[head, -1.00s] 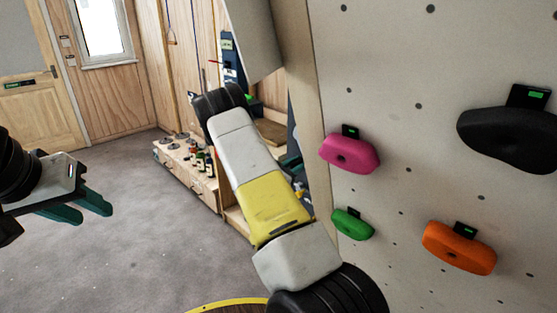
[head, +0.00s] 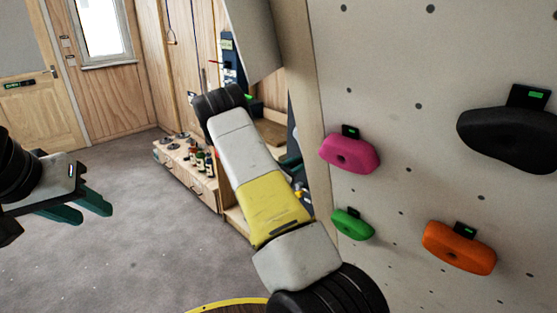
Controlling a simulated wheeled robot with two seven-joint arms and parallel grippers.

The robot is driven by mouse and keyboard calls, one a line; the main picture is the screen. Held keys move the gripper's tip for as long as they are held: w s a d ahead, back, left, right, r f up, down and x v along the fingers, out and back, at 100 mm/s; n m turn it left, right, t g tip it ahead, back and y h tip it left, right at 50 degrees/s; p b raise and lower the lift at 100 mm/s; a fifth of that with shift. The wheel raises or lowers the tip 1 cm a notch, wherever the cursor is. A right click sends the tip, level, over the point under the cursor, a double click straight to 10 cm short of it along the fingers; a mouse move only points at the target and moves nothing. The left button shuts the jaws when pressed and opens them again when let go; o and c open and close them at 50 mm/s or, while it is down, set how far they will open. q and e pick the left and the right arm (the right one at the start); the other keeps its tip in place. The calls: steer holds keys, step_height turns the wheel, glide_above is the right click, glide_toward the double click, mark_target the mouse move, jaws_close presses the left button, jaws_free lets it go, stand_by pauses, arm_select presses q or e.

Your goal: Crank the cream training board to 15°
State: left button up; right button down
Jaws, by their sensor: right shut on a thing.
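The cream training board (head: 400,60) fills the right side of the head view, with a pale wooden edge on its left. It carries a pink hold (head: 350,154), a green hold (head: 352,224), an orange hold (head: 459,248) and a black hold (head: 510,138). No crank or angle scale can be made out. My left gripper (head: 96,212) is at the left edge, open and empty, with its teal fingers apart above the grey floor, well away from the board. My right arm crosses the middle of the view, left of the board; its gripper does not show.
A low wooden cabinet (head: 203,189) with small bottles and other items on top stands behind my right arm. A wooden door (head: 38,118) and a window are at the back left. The grey carpet (head: 130,240) is clear. A yellow-rimmed round edge (head: 228,303) shows at the bottom.

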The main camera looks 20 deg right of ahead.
steer(key=shift+w+a+f+m, duration=0.2)
steer(key=shift+w+m, duration=0.1)
steer(key=shift+w+a+f+m, duration=0.2)
steer(key=shift+w+a+m, duration=0.1)
steer(key=shift+w+m, duration=0.55)
steer(key=shift+w+a+f+m, duration=0.15)
steer(key=shift+w+a+m, duration=0.15)
steer(key=shift+w+m, duration=0.5)
steer(key=shift+w+a+f+m, duration=0.25)
steer(key=shift+w+m, duration=0.3)
steer(key=shift+m, duration=0.6)
steer(key=shift+r, duration=0.1)
steer(key=c, duration=1.1)
jaws_free()
steer(key=shift+c, duration=0.2)
steer(key=shift+s, duration=0.1)
steer(key=v, duration=0.7)
steer(key=shift+a, duration=0.4)
